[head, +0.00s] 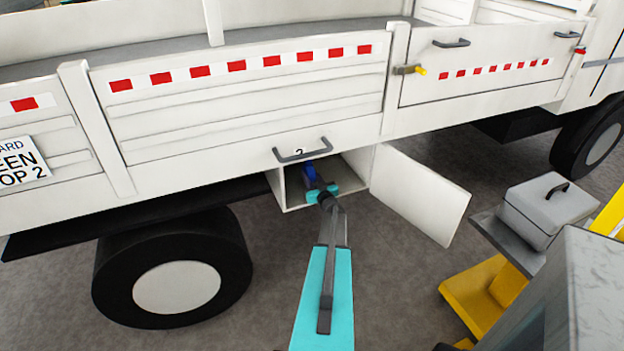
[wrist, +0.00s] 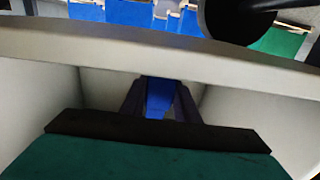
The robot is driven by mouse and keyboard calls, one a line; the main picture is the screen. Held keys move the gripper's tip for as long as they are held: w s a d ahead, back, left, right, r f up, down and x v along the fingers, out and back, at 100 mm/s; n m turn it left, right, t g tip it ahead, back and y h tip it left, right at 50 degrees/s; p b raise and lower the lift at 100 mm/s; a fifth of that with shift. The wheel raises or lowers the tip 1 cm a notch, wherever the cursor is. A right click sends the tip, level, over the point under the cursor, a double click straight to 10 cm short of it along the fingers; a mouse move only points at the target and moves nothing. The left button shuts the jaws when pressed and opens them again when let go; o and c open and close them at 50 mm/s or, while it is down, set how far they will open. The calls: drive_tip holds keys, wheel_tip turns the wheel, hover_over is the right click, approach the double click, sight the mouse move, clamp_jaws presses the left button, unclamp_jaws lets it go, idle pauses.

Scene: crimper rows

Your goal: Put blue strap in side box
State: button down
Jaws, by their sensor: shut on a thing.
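The side box (head: 284,190) hangs under the white truck bed, and its door (head: 420,195) stands open to the right. My gripper (head: 313,180) reaches into the box opening. It is shut on the blue strap (head: 310,172), which shows as a small blue piece at the fingertips. In the wrist view the blue strap (wrist: 158,98) sits between the two dark fingers of my gripper (wrist: 160,100), with pale box walls on both sides. The strap's lower part is hidden by the gripper body, so I cannot tell whether it touches the box floor.
A dark handle (head: 303,151) sits on the truck side just above the box opening. A truck wheel (head: 175,275) is at the left. A grey case (head: 545,208) rests on a grey shelf at the right, beside yellow parts.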

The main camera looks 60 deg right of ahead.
drive_tip(key=shift+x, duration=1.45)
drive_tip(key=shift+w+d+f, duration=0.1)
drive_tip(key=shift+w, duration=0.05)
drive_tip(key=shift+f, duration=0.35)
drive_tip(key=c, duration=1.3)
unclamp_jaws()
drive_tip(key=shift+f, duration=0.1)
drive_tip(key=shift+s, duration=0.2)
drive_tip(key=shift+b+v, duration=1.4)
drive_tip(key=shift+v, duration=5.5)
